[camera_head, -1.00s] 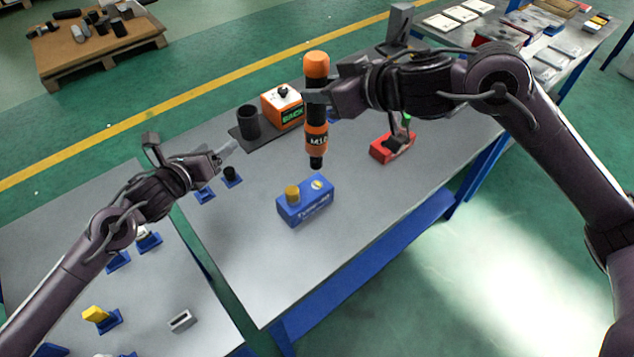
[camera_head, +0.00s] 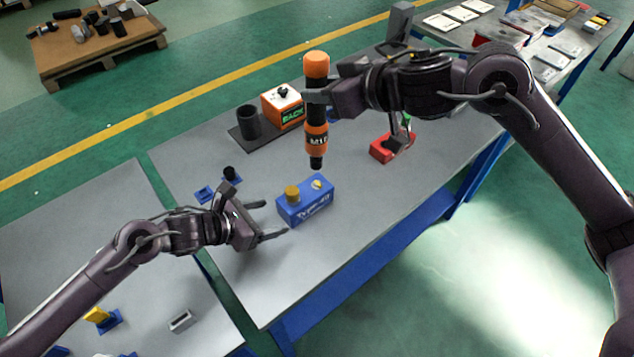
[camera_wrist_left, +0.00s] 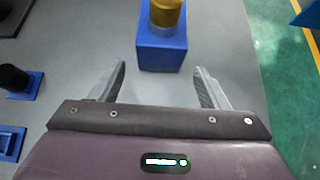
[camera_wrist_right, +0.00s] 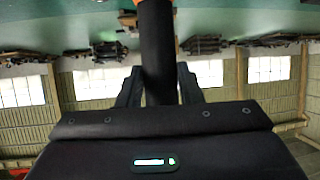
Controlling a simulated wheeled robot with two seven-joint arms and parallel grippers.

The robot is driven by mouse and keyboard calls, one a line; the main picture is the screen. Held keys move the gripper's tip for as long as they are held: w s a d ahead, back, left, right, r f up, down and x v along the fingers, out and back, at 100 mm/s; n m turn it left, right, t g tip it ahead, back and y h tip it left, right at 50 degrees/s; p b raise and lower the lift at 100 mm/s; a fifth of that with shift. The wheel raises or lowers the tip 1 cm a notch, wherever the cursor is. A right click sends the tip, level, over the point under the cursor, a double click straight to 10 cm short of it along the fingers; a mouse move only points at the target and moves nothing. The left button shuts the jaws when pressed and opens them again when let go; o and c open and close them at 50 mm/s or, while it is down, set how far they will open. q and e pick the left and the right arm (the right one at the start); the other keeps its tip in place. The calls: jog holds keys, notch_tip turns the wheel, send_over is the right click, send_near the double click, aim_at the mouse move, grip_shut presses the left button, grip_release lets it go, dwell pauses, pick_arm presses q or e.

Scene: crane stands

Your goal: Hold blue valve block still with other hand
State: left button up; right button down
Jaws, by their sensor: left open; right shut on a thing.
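The blue valve block (camera_head: 306,207) stands on the grey table, with a yellow-brown knob on its left end and a yellow round spot on top. My left gripper (camera_head: 275,219) is open just left of the block. In the left wrist view the block (camera_wrist_left: 161,52) lies ahead, between the lines of the open fingers (camera_wrist_left: 162,84) but beyond their tips. My right gripper (camera_head: 318,97) is shut on an orange and black screwdriver (camera_head: 316,137), held upright above and behind the block. In the right wrist view its dark shaft (camera_wrist_right: 157,55) stands between the fingers.
An orange box (camera_head: 283,106) and a dark cup (camera_head: 249,122) sit on a dark plate behind. A red block (camera_head: 391,147) is to the right. Small blue holders (camera_head: 204,194) lie on the left. The table is clear in front of the blue block.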

aim_at(283, 213)
pick_arm(q)
jog(key=shift+x, duration=2.75)
jog(key=c, duration=1)
